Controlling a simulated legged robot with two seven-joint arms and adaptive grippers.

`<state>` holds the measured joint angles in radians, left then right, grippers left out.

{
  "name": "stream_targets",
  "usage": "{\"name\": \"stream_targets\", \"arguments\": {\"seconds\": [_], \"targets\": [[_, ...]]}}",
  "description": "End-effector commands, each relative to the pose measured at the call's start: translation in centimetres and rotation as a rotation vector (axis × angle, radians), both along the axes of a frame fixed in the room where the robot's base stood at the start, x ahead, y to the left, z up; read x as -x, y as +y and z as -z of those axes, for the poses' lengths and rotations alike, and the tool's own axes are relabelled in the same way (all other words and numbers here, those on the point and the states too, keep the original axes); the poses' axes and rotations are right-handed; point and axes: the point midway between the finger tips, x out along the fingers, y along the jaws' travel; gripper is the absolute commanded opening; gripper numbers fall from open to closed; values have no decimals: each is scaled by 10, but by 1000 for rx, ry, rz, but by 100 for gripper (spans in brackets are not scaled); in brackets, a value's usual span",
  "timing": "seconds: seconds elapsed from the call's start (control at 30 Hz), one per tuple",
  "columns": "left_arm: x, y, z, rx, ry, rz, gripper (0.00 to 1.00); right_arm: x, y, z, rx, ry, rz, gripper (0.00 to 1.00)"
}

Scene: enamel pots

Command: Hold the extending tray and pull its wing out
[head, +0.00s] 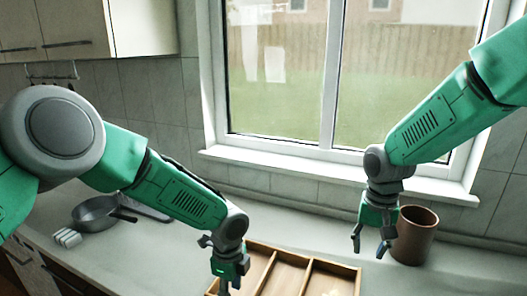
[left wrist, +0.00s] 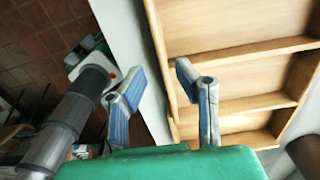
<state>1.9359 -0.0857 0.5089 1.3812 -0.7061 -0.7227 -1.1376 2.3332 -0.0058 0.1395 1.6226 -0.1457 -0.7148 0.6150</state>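The wooden tray (head: 309,263) lies on the counter at the bottom of the head view, partly cut off. Its compartments and dividers also show in the left wrist view (left wrist: 240,48). I cannot make out a separate wing. My left gripper (head: 228,286) is at the tray's left side. In the left wrist view my left gripper (left wrist: 160,75) is open and empty, its fingers appearing on either side of the tray's side wall; contact cannot be told.
The brown cylindrical pot (head: 415,236) stands right of the tray, close to my right gripper. A grey pan (head: 96,213) and a small white ribbed object (head: 67,238) are on the counter at left. A window is behind. The counter at far right is clear.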

Motion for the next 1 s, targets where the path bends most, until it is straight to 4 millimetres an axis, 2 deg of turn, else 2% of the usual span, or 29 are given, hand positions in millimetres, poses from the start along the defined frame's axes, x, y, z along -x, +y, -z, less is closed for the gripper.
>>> {"name": "stream_targets", "arguments": {"seconds": [0.03,0.1,0.47,0.57,0.8,1.0], "targets": [[0,0,0,0,0,0,34,0,0,0,0,0,0,31],[0,0,0,0,0,0,51,0,0,0,0,0,0,31],[-1,0,-4,0,-2,0,51,0,0,0,0,0,0,31],[-2,0,-16,0,-5,0,51,0,0,0,0,0,0,31],[-2,0,-66,0,-4,0,51,0,0,0,0,0,0,31],[-2,-1,-101,-1,-1,-1,51,0,0,0,0,0,0,31]]}}
